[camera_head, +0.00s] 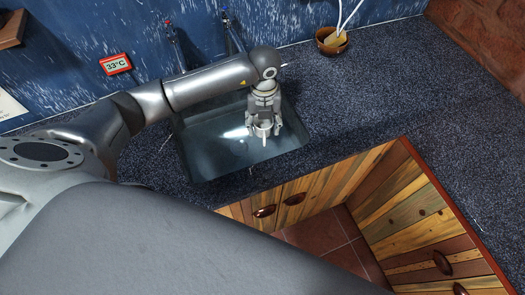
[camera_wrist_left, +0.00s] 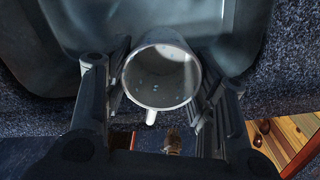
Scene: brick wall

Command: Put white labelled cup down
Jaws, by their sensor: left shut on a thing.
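The white cup (camera_wrist_left: 163,75) is between the fingers of my left gripper (camera_wrist_left: 160,100) in the left wrist view. I look down into its open top, and its handle points toward the bottom of the picture. No label shows from here. In the head view the cup (camera_head: 264,130) is small, below my left gripper (camera_head: 264,124), which is shut on it. Both are over the sink (camera_head: 215,149), near its right part. I cannot tell how high the cup is above the sink floor. My right gripper is not in view.
A dark speckled counter (camera_head: 370,95) surrounds the sink and is clear on the right. Two taps (camera_head: 177,42) stand behind the sink. A brown pot (camera_head: 331,41) stands at the back. A red thermometer display (camera_head: 115,64) is at the wall. Wooden cabinets (camera_head: 310,195) are in front.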

